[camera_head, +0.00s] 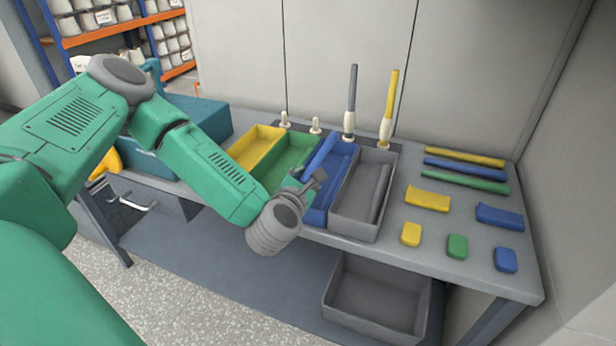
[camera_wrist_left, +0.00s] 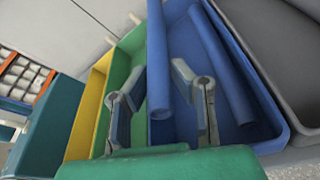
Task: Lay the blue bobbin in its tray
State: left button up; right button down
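The blue bobbin (camera_head: 321,154) is tilted over the left side of the blue tray (camera_head: 343,185), near the divider to the green tray. My left gripper (camera_head: 313,180) is at its near end. In the left wrist view the bobbin (camera_wrist_left: 158,60) runs between the two fingers (camera_wrist_left: 160,80), which close in on both its sides; the gripper looks shut on it. A second blue bobbin (camera_wrist_left: 222,65) lies inside the blue tray, to the right of the held one. My right gripper is in neither view.
A yellow tray (camera_head: 250,152) and a green tray (camera_head: 285,165) stand to the left, a grey tray (camera_head: 355,224) with a grey bobbin (camera_head: 379,192) to the right. Grey (camera_head: 351,90) and yellow (camera_head: 390,95) bobbins stand upright behind. Several coloured pieces lie at the table's right.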

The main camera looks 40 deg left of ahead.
pick_arm(q)
jog(key=o, duration=0.3)
jog(key=shift+a, duration=0.15)
jog(key=shift+a+f, duration=0.1)
jog(key=shift+a, duration=0.05)
jog(key=shift+s+d, duration=0.15)
jog(key=shift+d, duration=0.05)
jog(key=p+v, duration=0.7)
jog(key=v, duration=1.2)
jog(key=shift+s, duration=0.3)
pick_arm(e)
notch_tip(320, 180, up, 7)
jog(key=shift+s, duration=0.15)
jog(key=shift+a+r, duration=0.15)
